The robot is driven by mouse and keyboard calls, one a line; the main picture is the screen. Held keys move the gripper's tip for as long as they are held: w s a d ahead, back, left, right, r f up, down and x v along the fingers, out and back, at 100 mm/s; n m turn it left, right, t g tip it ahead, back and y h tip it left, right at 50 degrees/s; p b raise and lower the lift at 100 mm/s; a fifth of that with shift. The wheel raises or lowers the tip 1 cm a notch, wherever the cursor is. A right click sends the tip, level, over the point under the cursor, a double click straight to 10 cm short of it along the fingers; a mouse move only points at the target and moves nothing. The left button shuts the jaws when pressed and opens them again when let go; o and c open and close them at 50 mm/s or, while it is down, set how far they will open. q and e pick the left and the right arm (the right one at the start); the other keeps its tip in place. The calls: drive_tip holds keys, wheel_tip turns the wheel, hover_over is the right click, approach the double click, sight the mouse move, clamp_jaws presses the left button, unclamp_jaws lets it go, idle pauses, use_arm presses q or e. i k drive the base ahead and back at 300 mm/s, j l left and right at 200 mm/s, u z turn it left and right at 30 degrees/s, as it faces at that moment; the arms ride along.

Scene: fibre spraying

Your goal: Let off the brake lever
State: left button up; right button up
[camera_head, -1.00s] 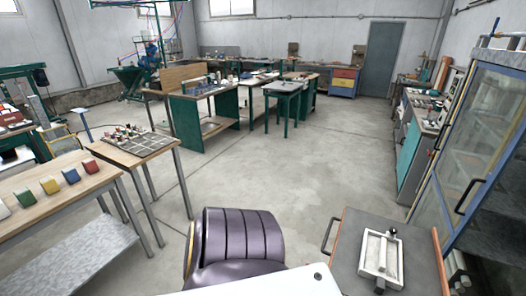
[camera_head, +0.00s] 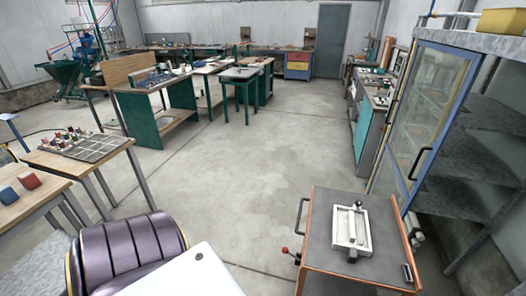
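A small lever with a red knob (camera_head: 285,250) sticks out from the left side of an orange-edged cart (camera_head: 318,230) at the lower right of the head view. This appears to be the brake lever; its pivot is too small to make out. The cart has a grey top and a dark handle (camera_head: 300,217) on its left side. Neither of my grippers is in view.
A white tray (camera_head: 338,240) holding a metal device lies on the cart top. A blue-framed glass cabinet (camera_head: 425,120) stands to the cart's right. Workbenches (camera_head: 140,120) stand at the left and back. The grey floor (camera_head: 235,160) in the middle is clear.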

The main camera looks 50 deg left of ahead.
sight(285, 250)
drive_tip(key=j+u, duration=0.1)
drive_tip(key=u, duration=0.3)
drive_tip(key=j+u, duration=0.15)
drive_tip(key=u, duration=0.2)
drive_tip(key=j+u, duration=0.15)
drive_tip(key=u, duration=0.25)
